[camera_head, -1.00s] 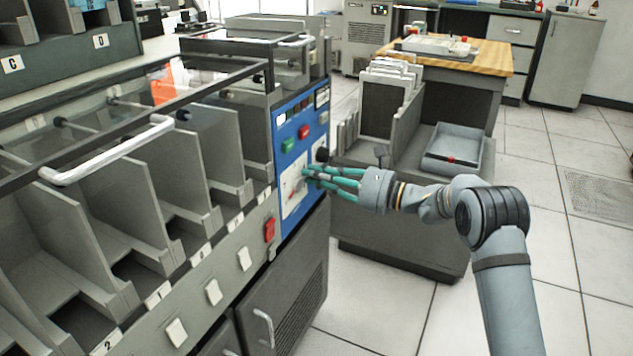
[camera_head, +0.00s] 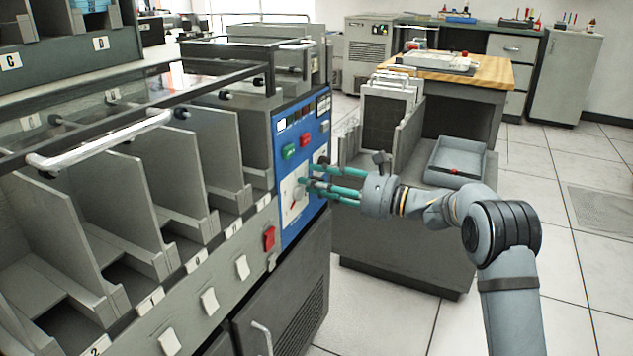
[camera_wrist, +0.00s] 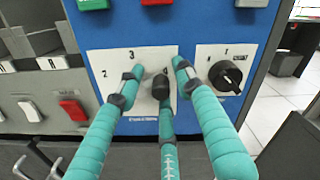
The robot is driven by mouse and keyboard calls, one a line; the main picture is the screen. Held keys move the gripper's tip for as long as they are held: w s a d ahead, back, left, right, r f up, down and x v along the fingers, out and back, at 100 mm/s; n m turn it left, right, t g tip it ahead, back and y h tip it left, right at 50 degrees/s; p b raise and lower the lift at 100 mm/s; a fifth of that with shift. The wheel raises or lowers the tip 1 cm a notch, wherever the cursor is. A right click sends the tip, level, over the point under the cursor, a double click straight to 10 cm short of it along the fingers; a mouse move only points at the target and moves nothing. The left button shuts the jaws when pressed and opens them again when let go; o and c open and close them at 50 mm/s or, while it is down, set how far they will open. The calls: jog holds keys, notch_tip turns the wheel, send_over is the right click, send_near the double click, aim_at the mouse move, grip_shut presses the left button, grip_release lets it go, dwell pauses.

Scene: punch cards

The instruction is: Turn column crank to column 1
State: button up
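The column crank's white number plate (camera_head: 287,206) is on the blue panel; a red mark shows on it. In the wrist view the plate (camera_wrist: 100,68) shows 2, 3 and 4. My gripper (camera_head: 304,180) is in front of the plate. In the wrist view its three teal fingers (camera_wrist: 158,78) are spread, two at the sides and one from below. A dark rounded end (camera_wrist: 161,86) lies between the side fingers; I cannot tell whether it is the crank knob or the lower fingertip. The fingers hide part of the plate, and contact is unclear.
A black rotary knob (camera_wrist: 225,76) on its own white plate is close right of the fingers. Green (camera_head: 289,152) and red (camera_head: 304,139) buttons sit above. A red switch (camera_head: 269,238) is lower left. A grey card rack and tray (camera_head: 455,160) stand behind my arm.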

jog(key=v, duration=1.2)
jog(key=x, duration=1.2)
jog(key=shift+w+r+m+p, duration=0.15)
jog(key=shift+m+p, duration=0.15)
jog(key=shift+p, duration=0.55)
jog(key=shift+w+f+m+p, duration=0.1)
jog(key=shift+f+m+p, duration=0.4)
jog(key=shift+m+p, duration=0.55)
jog(key=shift+d+f+m, duration=0.1)
jog(key=shift+f+m, duration=0.1)
jog(key=shift+m, duration=0.15)
